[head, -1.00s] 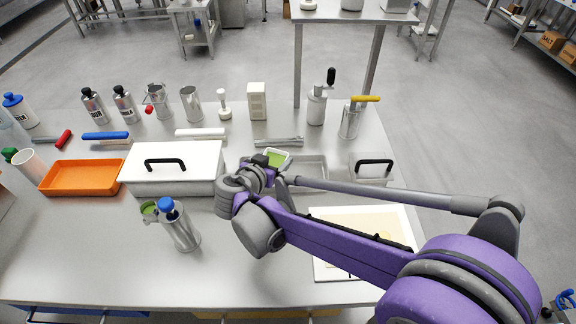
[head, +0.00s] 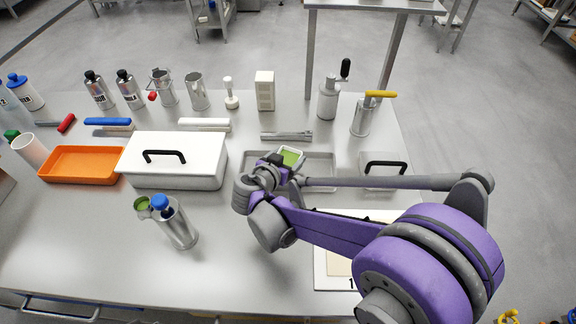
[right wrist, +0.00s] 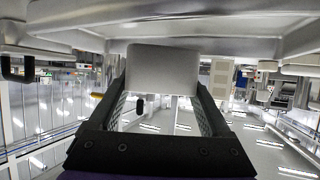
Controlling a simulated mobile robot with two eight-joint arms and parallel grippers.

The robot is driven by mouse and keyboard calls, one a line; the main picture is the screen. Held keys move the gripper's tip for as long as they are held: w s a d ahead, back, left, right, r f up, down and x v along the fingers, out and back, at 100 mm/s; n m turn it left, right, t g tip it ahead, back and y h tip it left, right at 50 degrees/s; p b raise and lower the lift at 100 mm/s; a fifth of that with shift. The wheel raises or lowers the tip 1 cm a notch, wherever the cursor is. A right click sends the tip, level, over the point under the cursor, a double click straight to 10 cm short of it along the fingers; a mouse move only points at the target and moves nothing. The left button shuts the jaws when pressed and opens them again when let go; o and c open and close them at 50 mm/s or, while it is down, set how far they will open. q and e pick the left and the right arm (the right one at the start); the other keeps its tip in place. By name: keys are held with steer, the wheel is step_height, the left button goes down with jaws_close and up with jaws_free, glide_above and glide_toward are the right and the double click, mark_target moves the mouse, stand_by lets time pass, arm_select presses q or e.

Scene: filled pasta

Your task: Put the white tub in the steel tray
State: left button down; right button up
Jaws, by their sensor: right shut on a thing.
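The shallow steel tray (head: 325,172) lies on the table between the white box and a lidded steel container. In the head view the tub appears over the tray's left-middle part. My wrist hides some of the tray, and I cannot tell whether the tub touches its floor. My left gripper is not in view.
A white box with a black handle (head: 200,172) stands left of the tray. A lidded steel container (head: 384,170) is close on its right. Tongs (head: 287,136) lie behind it. A white board (head: 330,265) lies in front. A blue-capped steel bottle (head: 178,228) stands front left.

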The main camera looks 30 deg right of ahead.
steer(key=shift+f+b, duration=0.4)
steer(key=shift+f, duration=1.3)
steer(key=shift+f, duration=0.1)
steer(key=o, duration=1.2)
steer(key=shift+c, duration=0.2)
steer(key=shift+s+a+r, duration=0.1)
steer(key=shift+a+r, duration=0.05)
steer(key=shift+r, duration=0.15)
steer(key=p+v, duration=0.1)
steer(key=v, duration=1)
steer(key=shift+s+a+p, duration=0.15)
steer(key=shift+a+p, duration=0.1)
steer(key=shift+p, duration=0.05)
